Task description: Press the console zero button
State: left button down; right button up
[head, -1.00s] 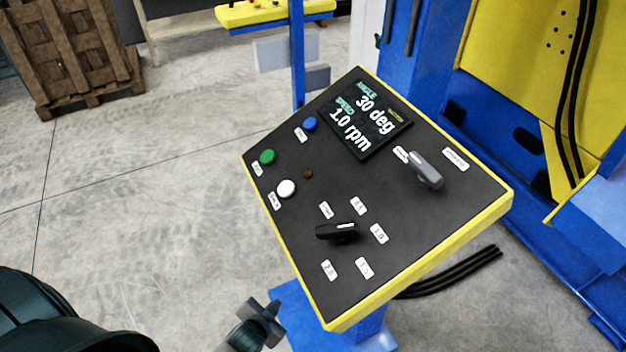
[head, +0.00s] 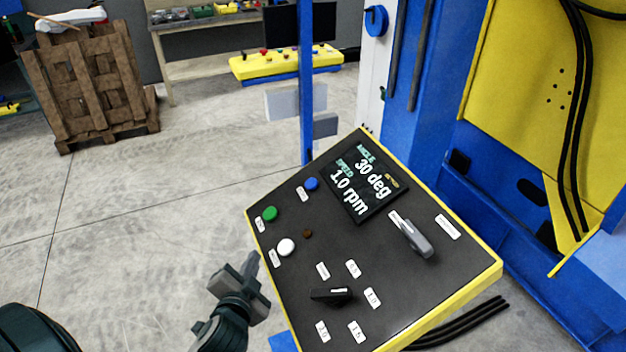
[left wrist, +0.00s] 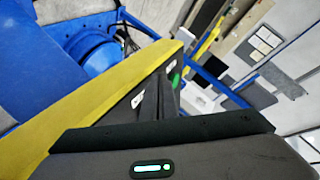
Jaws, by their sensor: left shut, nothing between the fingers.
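The console (head: 350,250) is a tilted black panel with a yellow rim. Along its left side are a green button (head: 269,214), a white button (head: 286,247) and a blue button (head: 311,184); their labels are too small to read. A display (head: 363,187) reads 30 deg and 1.0 rpm. My left gripper (head: 252,262) is shut and empty, just left of the panel's left edge and near the white button. In the left wrist view, the gripper's fingers (left wrist: 165,100) are in front of the console, with the green button (left wrist: 174,79) beyond. My right gripper is not in view.
The panel also carries a black knob (head: 331,295), a grey lever (head: 415,238) and a small brown dot (head: 307,233). A blue post (head: 306,90) stands behind the console, and blue and yellow machinery is on the right.

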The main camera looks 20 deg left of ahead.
pick_arm(q)
jog(key=w+r+m+t+h, duration=0.1)
jog(key=w+r+m+t, duration=0.25)
jog(key=r, duration=0.55)
jog(key=w+r+m+t, duration=0.3)
jog(key=r+m+t, duration=0.2)
jog(key=r, duration=0.4)
jog(key=w+d+r+m+g+h, duration=0.15)
jog(key=d+r+m+h, duration=0.3)
jog(key=m+h, duration=0.55)
jog(key=w+d+r+m+g+h, duration=0.15)
jog(key=d+r+m+h, duration=0.35)
jog(key=m, duration=0.8)
jog(key=w+a+f+m+g+y, duration=0.5)
jog(key=w+a+f+m+y, duration=0.2)
jog(key=a+f+m, duration=0.1)
jog(key=shift+w+a+f+p, duration=0.25)
jog(key=shift+w+a+p, duration=0.15)
jog(key=shift+a, duration=0.45)
jog(key=shift+f, duration=0.1)
